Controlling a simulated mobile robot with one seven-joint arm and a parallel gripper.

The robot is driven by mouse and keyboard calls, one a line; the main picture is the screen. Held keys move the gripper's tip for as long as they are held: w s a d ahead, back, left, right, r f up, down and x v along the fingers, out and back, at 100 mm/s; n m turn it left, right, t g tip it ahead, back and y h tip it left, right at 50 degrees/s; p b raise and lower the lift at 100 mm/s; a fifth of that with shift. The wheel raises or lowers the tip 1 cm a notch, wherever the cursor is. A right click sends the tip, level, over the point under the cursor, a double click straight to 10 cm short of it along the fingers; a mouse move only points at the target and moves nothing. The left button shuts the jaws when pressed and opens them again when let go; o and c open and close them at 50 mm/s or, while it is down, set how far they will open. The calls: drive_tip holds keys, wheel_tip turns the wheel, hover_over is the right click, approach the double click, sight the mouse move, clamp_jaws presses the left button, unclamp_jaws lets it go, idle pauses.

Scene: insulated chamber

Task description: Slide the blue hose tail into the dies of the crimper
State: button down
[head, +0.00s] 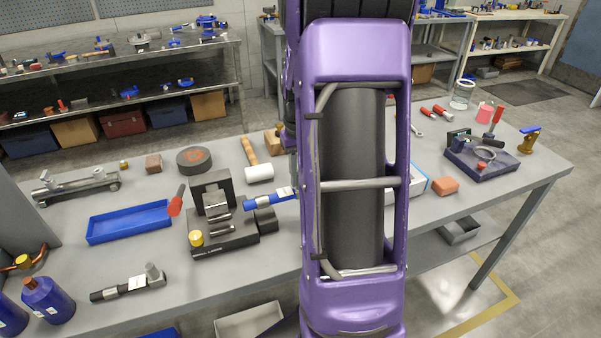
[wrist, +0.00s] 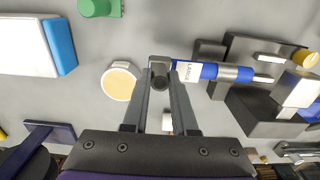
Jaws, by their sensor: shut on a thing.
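The blue hose tail (head: 262,201) has a white label and lies level, left of my purple arm. In the wrist view my gripper (wrist: 160,78) is shut on its end beside the label. From there the blue hose (wrist: 208,71) runs right to a metal sleeve and a thin metal tip. The black crimper (head: 225,240) stands on the bench, with a yellow knob at its front left. In the wrist view the sleeve and tip overlap the crimper (wrist: 262,112); I cannot tell whether they are between its dies. My arm hides the gripper in the head view.
A blue tray (head: 130,222) and a red-handled tool (head: 177,200) are left of the crimper. A white-headed mallet (head: 259,174) lies behind it. Bare bench shows in front right of the crimper.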

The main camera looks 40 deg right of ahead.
sight(256, 200)
drive_tip(key=shift+f+b, duration=0.4)
drive_tip(key=shift+f, duration=0.45)
drive_tip(key=shift+w+a+r, duration=0.15)
drive_tip(key=shift+a+r, duration=0.05)
drive_tip(key=shift+a, duration=0.2)
drive_tip(key=shift+w+a, duration=0.45)
drive_tip(key=shift+a, duration=1.15)
drive_tip(key=shift+w+a, duration=0.45)
drive_tip(key=shift+a, duration=1.2)
drive_tip(key=shift+w+a, duration=0.45)
drive_tip(key=shift+a, duration=1.15)
drive_tip(key=shift+f+b, duration=0.35)
drive_tip(key=shift+f, duration=0.5)
drive_tip(key=shift+f, duration=0.2)
drive_tip(key=c, duration=0.6)
unclamp_jaws()
drive_tip(key=shift+r+p, duration=0.3)
drive_tip(key=shift+r, duration=2.7)
